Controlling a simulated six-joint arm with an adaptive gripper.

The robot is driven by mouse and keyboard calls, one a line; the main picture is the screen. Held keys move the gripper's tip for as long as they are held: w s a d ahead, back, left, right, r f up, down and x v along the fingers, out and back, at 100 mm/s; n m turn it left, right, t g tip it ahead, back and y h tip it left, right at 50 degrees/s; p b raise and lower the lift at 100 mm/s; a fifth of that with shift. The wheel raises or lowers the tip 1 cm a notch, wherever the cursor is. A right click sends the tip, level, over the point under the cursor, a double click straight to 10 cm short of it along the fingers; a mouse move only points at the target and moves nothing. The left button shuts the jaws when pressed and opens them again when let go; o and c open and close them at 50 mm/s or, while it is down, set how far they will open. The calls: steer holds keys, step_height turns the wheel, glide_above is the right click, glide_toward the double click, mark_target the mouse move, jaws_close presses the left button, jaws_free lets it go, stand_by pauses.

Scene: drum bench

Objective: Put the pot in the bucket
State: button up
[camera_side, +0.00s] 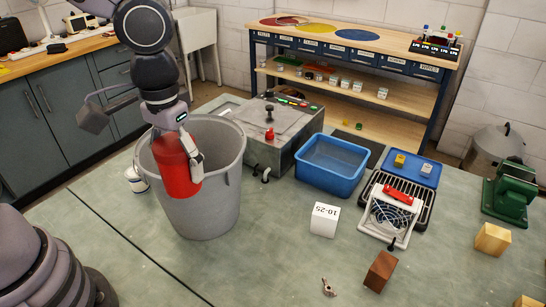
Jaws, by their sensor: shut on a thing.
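A red, cylinder-shaped pot (177,170) is held by my gripper (188,150) at the mouth of the large grey bucket (212,205). My gripper is shut on the pot, with one pale finger visible along the pot's right side. The other finger is hidden. The pot is slightly tilted and its lower end covers part of the bucket's near rim in the picture. I cannot tell how much of it is inside the rim. The bucket stands upright on the green-grey bench.
A metal box with a tap (275,150) and a blue tub (332,165) stand right of the bucket. A white can (140,180) is at its left. The bench's front middle is mostly clear.

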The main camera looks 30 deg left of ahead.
steer(key=shift+w+a+r, duration=0.1)
steer(key=shift+w+r, duration=0.2)
steer(key=shift+r, duration=0.3)
steer(key=shift+w+a+r, duration=0.1)
steer(key=shift+w+r, duration=0.15)
steer(key=shift+r, duration=0.35)
steer(key=shift+n, duration=0.3)
steer(key=w+a, duration=0.1)
steer(key=w, duration=0.1)
steer(key=w+a, duration=0.1)
steer(key=w, duration=0.1)
steer(key=w+a, duration=0.2)
steer(key=w, duration=0.1)
steer(key=shift+w, duration=0.1)
steer(key=w+a, duration=0.8)
steer(key=a, duration=0.1)
steer(key=f, duration=2.5)
steer(key=shift+w+a, duration=0.1)
steer(key=shift+a, duration=0.15)
steer(key=shift+f, duration=2.25)
steer(key=o, duration=1.2)
steer(key=shift+o, duration=0.2)
